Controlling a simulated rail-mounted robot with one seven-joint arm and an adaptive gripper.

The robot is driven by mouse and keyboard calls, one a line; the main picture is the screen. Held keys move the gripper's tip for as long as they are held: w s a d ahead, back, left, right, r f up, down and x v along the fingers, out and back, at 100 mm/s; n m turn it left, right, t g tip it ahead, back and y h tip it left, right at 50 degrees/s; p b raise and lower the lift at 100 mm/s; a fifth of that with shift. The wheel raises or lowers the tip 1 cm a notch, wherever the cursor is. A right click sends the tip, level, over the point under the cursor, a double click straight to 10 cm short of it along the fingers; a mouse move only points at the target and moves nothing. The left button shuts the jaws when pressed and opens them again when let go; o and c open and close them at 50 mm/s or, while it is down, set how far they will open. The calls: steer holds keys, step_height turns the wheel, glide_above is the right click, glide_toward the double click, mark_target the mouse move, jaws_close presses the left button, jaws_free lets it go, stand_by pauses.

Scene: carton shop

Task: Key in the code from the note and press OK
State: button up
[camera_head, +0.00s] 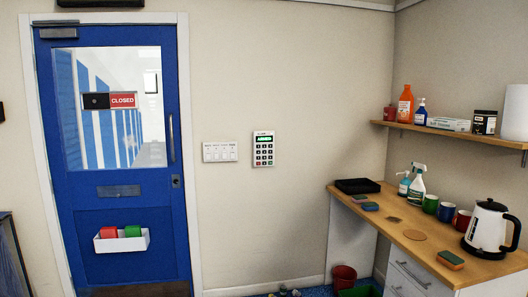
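A white keypad (263,160) is mounted on the beige wall to the right of the blue door. It has a small green display at the top and rows of dark keys, with a red and a green key among them. The key labels and any digits on the display are too small to read. I cannot make out a note with a code in this view. My gripper is not in view.
A white switch panel (220,151) is left of the keypad. The blue door (120,213) has a "CLOSED" sign (122,100) and a white bin (122,241). A wooden counter (405,243) at the right holds a kettle (488,229), mugs and spray bottles, below a shelf (440,130).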

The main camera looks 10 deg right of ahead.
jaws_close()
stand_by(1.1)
